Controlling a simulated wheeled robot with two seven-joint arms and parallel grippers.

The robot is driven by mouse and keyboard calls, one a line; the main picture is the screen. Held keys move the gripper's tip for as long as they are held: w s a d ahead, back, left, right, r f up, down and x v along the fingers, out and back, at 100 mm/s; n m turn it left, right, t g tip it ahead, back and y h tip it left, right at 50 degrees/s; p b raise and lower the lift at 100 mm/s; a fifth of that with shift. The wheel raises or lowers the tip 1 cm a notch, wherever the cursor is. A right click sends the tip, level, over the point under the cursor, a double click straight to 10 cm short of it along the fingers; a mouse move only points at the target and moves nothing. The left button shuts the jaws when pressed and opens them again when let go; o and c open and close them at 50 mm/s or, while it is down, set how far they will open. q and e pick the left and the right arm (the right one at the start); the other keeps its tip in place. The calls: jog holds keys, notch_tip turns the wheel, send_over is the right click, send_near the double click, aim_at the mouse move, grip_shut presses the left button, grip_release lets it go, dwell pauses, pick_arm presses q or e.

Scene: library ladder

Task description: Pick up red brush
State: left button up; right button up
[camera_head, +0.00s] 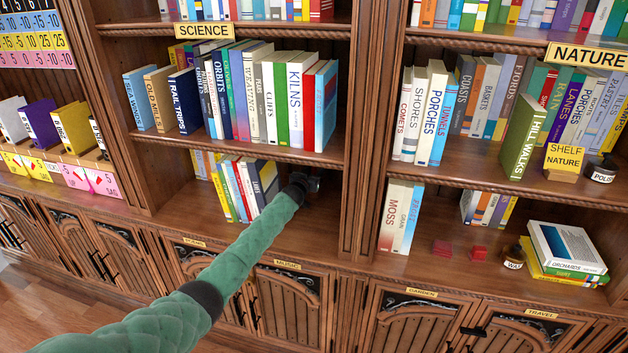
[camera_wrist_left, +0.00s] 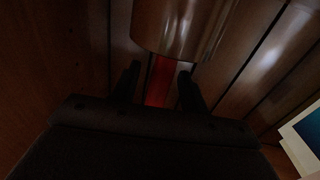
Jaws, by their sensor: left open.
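My left gripper (camera_head: 305,182) is inside the lower shelf of the left bookcase, right of the leaning books, its fingers in shadow. In the left wrist view its two dark fingertips (camera_wrist_left: 159,80) stand apart. A narrow red strip, probably the red brush (camera_wrist_left: 160,82), shows between them. I cannot tell whether the fingers touch it. A shiny brownish rounded object (camera_wrist_left: 180,28) lies just beyond and covers its far end. In the head view the brush is not visible, hidden in the dark around the gripper. My right gripper is not in view.
Leaning books (camera_head: 240,188) stand close left of my left gripper. The shelf board above (camera_head: 250,148) and the upright divider (camera_head: 362,140) bound the space.

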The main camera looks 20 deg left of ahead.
pick_arm(q)
jog(key=c, duration=0.9)
grip_shut()
jog(key=shift+w+r, duration=0.1)
